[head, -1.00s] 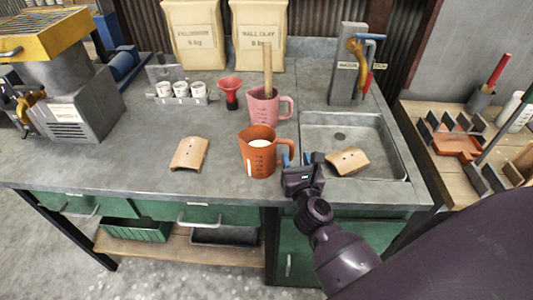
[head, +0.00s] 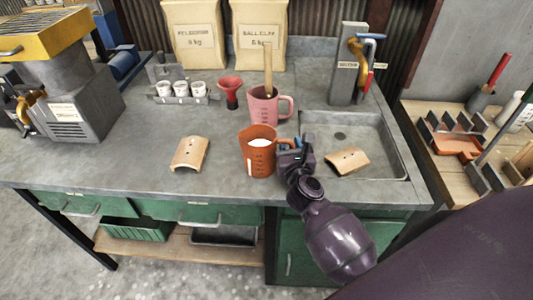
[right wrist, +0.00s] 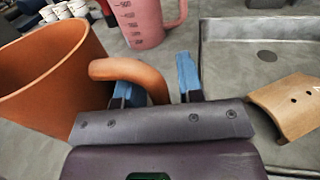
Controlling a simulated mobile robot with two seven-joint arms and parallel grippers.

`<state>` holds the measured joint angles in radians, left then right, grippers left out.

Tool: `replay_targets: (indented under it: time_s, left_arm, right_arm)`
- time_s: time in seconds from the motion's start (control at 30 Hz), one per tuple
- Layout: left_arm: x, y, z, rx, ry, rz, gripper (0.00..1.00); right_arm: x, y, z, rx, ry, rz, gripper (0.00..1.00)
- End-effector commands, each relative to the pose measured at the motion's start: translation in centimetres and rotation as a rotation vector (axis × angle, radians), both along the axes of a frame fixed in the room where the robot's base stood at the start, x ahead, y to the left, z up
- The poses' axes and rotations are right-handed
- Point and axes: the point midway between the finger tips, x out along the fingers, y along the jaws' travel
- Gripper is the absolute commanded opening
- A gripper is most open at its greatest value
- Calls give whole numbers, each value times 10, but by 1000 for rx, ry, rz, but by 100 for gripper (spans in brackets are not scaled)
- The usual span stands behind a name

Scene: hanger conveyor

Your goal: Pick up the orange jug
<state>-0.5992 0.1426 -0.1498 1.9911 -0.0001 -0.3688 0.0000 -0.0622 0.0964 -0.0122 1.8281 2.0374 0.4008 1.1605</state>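The orange jug (head: 258,157) stands upright on the grey worktop with white contents, left of the sink. It also shows in the right wrist view (right wrist: 45,85), cut off by the left edge. Its looped handle (right wrist: 130,72) points toward my right gripper (head: 290,148). The right gripper is open, its blue fingertips (right wrist: 155,78) on either side of the handle. A gap shows between the handle and the right-hand finger; contact at the other finger is unclear. My left gripper is not in view.
A pink jug (head: 262,108) with a wooden stick stands just behind. A red funnel (head: 231,88) and white cups (head: 181,89) stand farther back.

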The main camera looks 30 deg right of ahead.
Motion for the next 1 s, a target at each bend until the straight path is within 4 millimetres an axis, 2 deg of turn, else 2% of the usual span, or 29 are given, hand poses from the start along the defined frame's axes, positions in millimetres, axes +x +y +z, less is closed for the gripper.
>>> replay_targets:
  time_s: [0.03, 0.2, 0.73, 0.87, 1.0]
  left_arm:
    - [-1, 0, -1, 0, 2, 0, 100]
    - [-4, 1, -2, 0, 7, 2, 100]
    - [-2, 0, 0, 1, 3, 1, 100]
    - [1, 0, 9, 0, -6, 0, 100]
    - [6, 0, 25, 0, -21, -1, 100]
  right_arm:
    - [0, 0, 0, 0, 0, 0, 27]
    - [0, 0, 0, 0, 0, 0, 1]
    - [0, 1, 5, 1, -6, 1, 0]
    - [1, 1, 16, 2, -8, 1, 0]
    - [0, 0, 39, 0, -9, 2, 0]
